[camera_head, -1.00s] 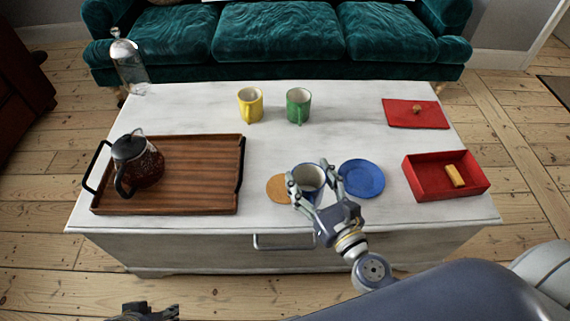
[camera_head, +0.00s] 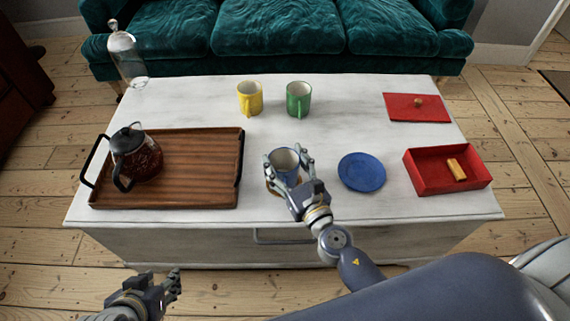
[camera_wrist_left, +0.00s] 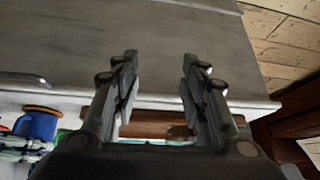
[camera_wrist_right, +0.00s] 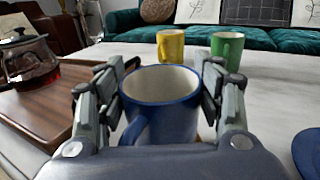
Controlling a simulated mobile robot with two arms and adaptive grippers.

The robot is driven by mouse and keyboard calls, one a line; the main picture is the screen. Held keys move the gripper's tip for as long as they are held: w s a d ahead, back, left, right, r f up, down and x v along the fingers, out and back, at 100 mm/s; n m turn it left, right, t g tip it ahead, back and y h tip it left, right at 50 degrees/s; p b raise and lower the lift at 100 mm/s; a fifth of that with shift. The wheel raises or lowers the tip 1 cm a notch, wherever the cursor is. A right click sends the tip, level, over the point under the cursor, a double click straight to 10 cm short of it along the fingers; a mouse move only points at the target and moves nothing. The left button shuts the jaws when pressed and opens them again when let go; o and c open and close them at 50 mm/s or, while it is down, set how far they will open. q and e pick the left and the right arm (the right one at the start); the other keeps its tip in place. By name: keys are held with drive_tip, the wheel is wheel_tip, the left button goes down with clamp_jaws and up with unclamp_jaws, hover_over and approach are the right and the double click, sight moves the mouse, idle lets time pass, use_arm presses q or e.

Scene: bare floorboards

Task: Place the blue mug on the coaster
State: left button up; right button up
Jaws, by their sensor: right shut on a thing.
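The blue mug (camera_head: 284,164) is upright over the cork coaster (camera_head: 271,188), which is mostly hidden beneath it. My right gripper (camera_head: 287,160) is shut on the mug, a finger on each side. In the right wrist view the mug (camera_wrist_right: 160,90) is between the fingers, its handle toward me. In the left wrist view the mug (camera_wrist_left: 38,126) shows upside down against the coaster (camera_wrist_left: 41,109); I cannot tell for sure whether they touch. My left gripper (camera_head: 173,287) is open and empty in front of the table, low at the left.
A blue saucer (camera_head: 362,171) lies right of the mug, with a red box (camera_head: 420,182) beyond. A wooden tray (camera_head: 205,170) with a teapot (camera_head: 137,155) stands left. Yellow (camera_head: 249,98) and green (camera_head: 298,99) mugs stand behind. The table's middle is clear.

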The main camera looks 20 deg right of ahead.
use_arm(q)
drive_tip(key=shift+w+d+r, duration=0.1)
drive_tip(key=shift+w, duration=0.15)
drive_tip(key=shift+w, duration=0.1)
use_arm(e)
drive_tip(key=shift+f, duration=0.1)
use_arm(q)
drive_tip(key=shift+w+d+r+t, duration=0.15)
drive_tip(key=shift+w+r+t, duration=0.1)
drive_tip(key=shift+w+t, duration=0.15)
use_arm(e)
drive_tip(key=o, duration=1.7)
use_arm(q)
drive_tip(key=shift+s, duration=0.15)
